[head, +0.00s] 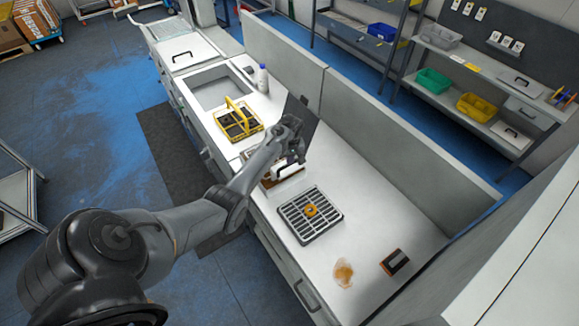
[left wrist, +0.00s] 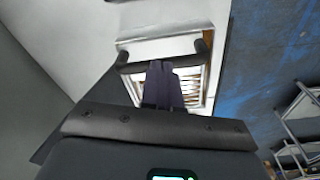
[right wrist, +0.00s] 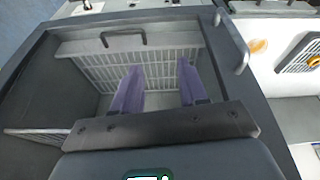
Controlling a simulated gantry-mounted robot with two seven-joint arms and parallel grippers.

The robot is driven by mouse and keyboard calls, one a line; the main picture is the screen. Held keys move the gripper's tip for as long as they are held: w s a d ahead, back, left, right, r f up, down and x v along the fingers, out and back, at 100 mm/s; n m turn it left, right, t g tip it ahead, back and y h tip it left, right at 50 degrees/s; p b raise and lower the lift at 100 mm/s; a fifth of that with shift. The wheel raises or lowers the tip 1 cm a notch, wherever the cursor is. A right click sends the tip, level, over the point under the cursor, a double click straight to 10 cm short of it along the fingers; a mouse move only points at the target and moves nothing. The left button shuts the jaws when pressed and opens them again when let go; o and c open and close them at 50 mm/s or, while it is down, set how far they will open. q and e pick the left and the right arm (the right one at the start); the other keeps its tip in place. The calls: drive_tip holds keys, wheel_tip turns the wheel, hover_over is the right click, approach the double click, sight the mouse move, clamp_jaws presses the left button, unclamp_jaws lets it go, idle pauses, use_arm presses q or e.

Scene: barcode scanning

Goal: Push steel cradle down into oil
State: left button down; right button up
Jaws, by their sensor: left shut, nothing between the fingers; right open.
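The steel cradle (left wrist: 190,88) shows in the left wrist view as a metal frame with slats and brown between them. A dark bar handle (left wrist: 140,67) spans its near side. My left gripper (left wrist: 160,68) is shut and empty, its fingertips at the handle bar; I cannot tell if they touch it. In the head view my left gripper (head: 293,158) is over a small brown-sided vessel (head: 284,180) in the counter, probably the oil; the arm and gripper hide part of it. My right gripper (right wrist: 160,82) is open and empty above a grey bin holding a white wire basket (right wrist: 95,72).
A slotted rack (head: 325,228) with an orange ring (head: 311,210) lies on the counter. Nearby are a brown stain (head: 343,273) and a small dark-topped block (head: 395,262). A yellow crate (head: 238,121), a bottle (head: 262,79) and a sink (head: 222,93) are farther back. A low wall (head: 370,130) borders the counter.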

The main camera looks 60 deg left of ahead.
sight(290, 167)
use_arm(q)
drive_tip(key=shift+f, duration=0.2)
idle(0.3)
wheel_tip(290, 167, down, 5)
drive_tip(key=b, duration=0.3)
drive_tip(key=shift+f+b, duration=0.15)
drive_tip(key=shift+b, duration=0.15)
drive_tip(key=shift+d+r+p, duration=0.1)
drive_tip(key=shift+r+p, duration=0.15)
drive_tip(key=shift+p, duration=0.1)
drive_tip(key=d+p, duration=0.1)
drive_tip(key=p, duration=0.1)
drive_tip(key=s+d+p, duration=0.1)
drive_tip(key=p, duration=0.1)
drive_tip(key=shift+d+r, duration=0.3)
drive_tip(key=shift+r, duration=0.05)
